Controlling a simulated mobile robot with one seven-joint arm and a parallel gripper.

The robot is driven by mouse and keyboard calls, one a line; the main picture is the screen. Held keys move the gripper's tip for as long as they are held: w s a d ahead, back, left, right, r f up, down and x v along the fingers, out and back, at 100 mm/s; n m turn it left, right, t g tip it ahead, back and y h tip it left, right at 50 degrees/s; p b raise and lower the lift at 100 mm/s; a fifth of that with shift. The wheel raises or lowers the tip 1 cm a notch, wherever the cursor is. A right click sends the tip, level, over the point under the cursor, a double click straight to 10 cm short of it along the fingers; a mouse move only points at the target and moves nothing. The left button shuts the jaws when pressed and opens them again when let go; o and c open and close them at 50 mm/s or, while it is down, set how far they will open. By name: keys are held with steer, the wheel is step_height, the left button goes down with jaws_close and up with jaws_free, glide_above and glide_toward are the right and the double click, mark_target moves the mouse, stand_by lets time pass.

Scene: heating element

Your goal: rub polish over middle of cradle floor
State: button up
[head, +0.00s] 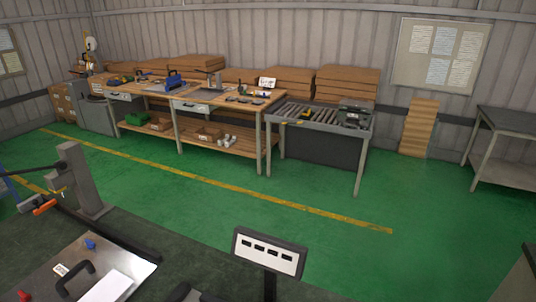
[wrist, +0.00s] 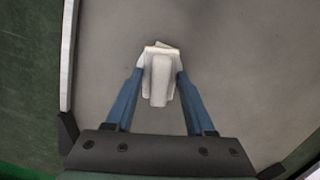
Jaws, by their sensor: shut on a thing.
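My gripper (wrist: 161,63) shows in the wrist view with its two blue fingers closed on a small whitish pad (wrist: 160,88). I cannot tell whether the pad is cloth or a block, and no polish can be made out on it. Below is a broad, plain grey surface (wrist: 245,60), perhaps the cradle floor. I cannot tell whether the pad touches it or hangs above it. A pale rim (wrist: 69,50) runs along its left side. I cannot pick out my gripper or the pad in the head view.
In the head view, a metal plate (head: 133,263) with a black handle (head: 76,275) and a blue knob (head: 90,244) lies at bottom left. A grey post (head: 82,180) stands behind it. A sign panel (head: 268,252) stands at bottom middle. Workbenches (head: 180,98) line the wall; green floor between is clear.

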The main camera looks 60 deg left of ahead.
steer(key=shift+f, duration=0.45)
stand_by(1.5)
steer(key=shift+r, duration=0.1)
step_height(320, 180, up, 7)
steer(key=p, duration=0.7)
steer(key=shift+p, duration=0.3)
stand_by(0.8)
steer(key=w+d+f+m+y+b, duration=0.1)
steer(key=w+d+m+b, duration=0.8)
steer(key=w+d+b, duration=0.3)
steer(key=d+b, duration=0.3)
steer(key=d, duration=0.3)
steer(key=shift+w, duration=0.15)
